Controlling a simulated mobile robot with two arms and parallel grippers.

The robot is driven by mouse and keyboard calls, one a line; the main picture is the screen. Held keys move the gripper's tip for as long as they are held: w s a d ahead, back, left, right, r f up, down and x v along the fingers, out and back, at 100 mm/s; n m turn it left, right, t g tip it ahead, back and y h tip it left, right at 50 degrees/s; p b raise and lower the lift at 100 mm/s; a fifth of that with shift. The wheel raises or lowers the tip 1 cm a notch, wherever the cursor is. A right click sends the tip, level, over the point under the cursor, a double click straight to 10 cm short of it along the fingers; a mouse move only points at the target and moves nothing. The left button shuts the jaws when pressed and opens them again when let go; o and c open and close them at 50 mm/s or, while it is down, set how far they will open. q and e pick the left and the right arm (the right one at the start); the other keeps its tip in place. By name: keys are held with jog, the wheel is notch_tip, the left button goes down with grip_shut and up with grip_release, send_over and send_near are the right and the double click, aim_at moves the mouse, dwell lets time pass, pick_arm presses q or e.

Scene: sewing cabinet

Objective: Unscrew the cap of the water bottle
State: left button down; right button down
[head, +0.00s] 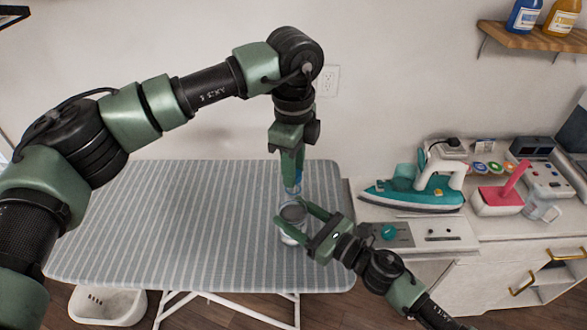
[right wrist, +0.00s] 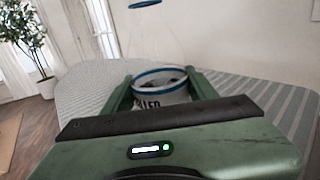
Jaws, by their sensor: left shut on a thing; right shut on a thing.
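The water bottle (head: 291,235) stands upright near the right end of the striped ironing board. It has a clear upper part and a white label with dark lettering, seen closer in the right wrist view (right wrist: 158,98). My right gripper (head: 291,212) is shut on the bottle's body, one finger on each side. My left gripper (head: 291,187) points straight down above it and is shut on the blue cap (head: 293,191) at the bottle's top. The fingers largely hide the cap, so I cannot tell how far it is unscrewed.
The ironing board (head: 170,225) is otherwise clear. To the right, a teal iron (head: 415,192) and a grey-white machine (head: 420,234) stand on the cabinet. A white basin (head: 108,306) sits on the floor below the board. A shelf (head: 535,37) with bottles hangs at upper right.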

pick_arm(q)
jog(key=shift+r, duration=2.05)
pick_arm(e)
jog(key=shift+c, duration=1.9)
grip_release()
pick_arm(q)
jog(key=shift+f, duration=0.2)
pick_arm(e)
jog(key=shift+s+d+f, duration=0.1)
jog(key=shift+s+d, duration=0.1)
jog(key=shift+d, duration=0.1)
pick_arm(q)
notch_tip(320, 180, down, 4)
jog(key=b, duration=0.4)
jog(key=shift+r, duration=0.15)
pick_arm(e)
jog(key=v, duration=1)
jog(key=shift+s+d, duration=0.45)
